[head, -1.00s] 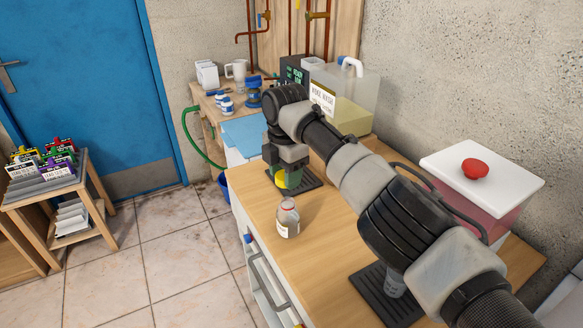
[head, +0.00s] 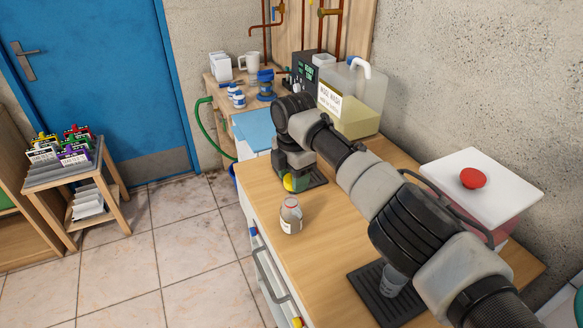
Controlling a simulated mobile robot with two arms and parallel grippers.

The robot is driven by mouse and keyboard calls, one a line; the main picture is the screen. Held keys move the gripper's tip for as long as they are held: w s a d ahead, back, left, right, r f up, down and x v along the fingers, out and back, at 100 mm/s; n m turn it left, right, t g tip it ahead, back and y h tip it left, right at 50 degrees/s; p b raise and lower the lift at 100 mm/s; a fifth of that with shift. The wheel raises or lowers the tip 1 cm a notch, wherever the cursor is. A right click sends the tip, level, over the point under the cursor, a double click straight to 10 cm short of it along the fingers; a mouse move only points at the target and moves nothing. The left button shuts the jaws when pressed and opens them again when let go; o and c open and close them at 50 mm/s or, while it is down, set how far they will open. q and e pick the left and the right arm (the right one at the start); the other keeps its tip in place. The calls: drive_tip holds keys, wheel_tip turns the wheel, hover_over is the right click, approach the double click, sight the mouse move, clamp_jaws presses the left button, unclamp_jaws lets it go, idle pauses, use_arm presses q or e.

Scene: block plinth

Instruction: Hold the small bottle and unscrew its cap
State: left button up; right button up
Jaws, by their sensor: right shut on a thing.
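A small clear bottle (head: 291,218) with a pale label and a reddish ring at its neck stands upright on the wooden counter (head: 262,193). I cannot tell whether its top is capped. My right arm reaches across from the lower right. My right gripper (head: 294,172) points down behind the bottle, apart from it, and is shut on a green and yellow thing (head: 295,183) just above or on a dark ribbed mat (head: 318,177). The jaws partly hide this thing, so its full shape is unclear. My left gripper is not in view.
A tank with a yellowish liquid (head: 356,118) stands at the back right. A white-lidded box with a red knob (head: 472,178) is at the right. Another dark ribbed mat (head: 366,291) bears a clear cup (head: 393,281). The counter around the bottle is clear.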

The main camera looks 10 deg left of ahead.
drive_tip(key=s+d+f+p, duration=0.3)
drive_tip(key=s+p, duration=0.1)
drive_tip(key=p, duration=0.2)
approach(320, 268)
drive_tip(key=shift+s+f, duration=0.1)
wheel_tip(320, 268, down, 5)
drive_tip(key=shift+a+r+b, duration=0.1)
drive_tip(key=shift+r+b, duration=0.1)
drive_tip(key=shift+b, duration=0.9)
drive_tip(key=shift+f+b, duration=0.6)
drive_tip(key=shift+f, duration=0.6)
drive_tip(key=shift+f, duration=0.15)
drive_tip(key=o, duration=1)
